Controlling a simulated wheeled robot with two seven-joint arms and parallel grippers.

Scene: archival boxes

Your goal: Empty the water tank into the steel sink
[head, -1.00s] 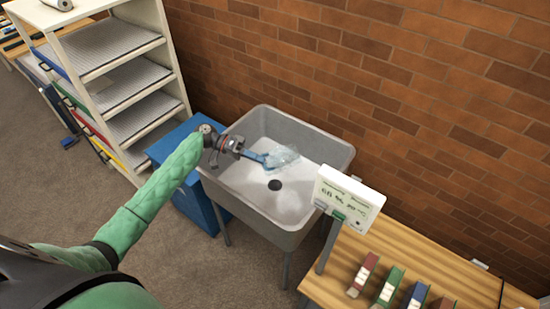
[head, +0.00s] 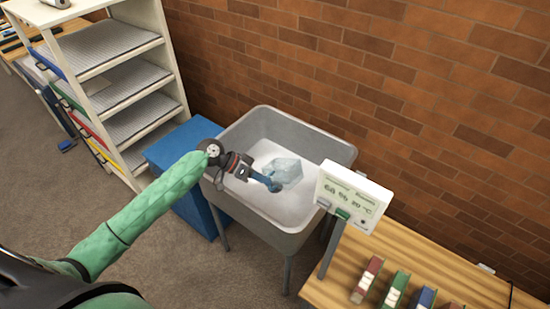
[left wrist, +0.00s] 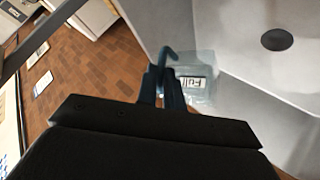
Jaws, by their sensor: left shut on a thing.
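The water tank (head: 286,171) is a clear, pale blue container inside the steel sink (head: 257,214), a grey basin on legs. It looks tilted; whether water is running out cannot be told. My left gripper (head: 274,185) reaches over the sink's left rim and is shut on the tank's blue handle. In the left wrist view the fingers (left wrist: 163,88) close around the blue handle (left wrist: 166,56). The tank (left wrist: 205,62) shows there behind them with a label reading "Full". The sink's dark drain (left wrist: 277,40) is at the upper right. My right gripper is out of view.
A blue cabinet (head: 184,150) stands left of the sink, beside a cream shelf rack (head: 124,90). A white display panel (head: 352,196) on a post stands at the sink's right front. A brick wall closes the back.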

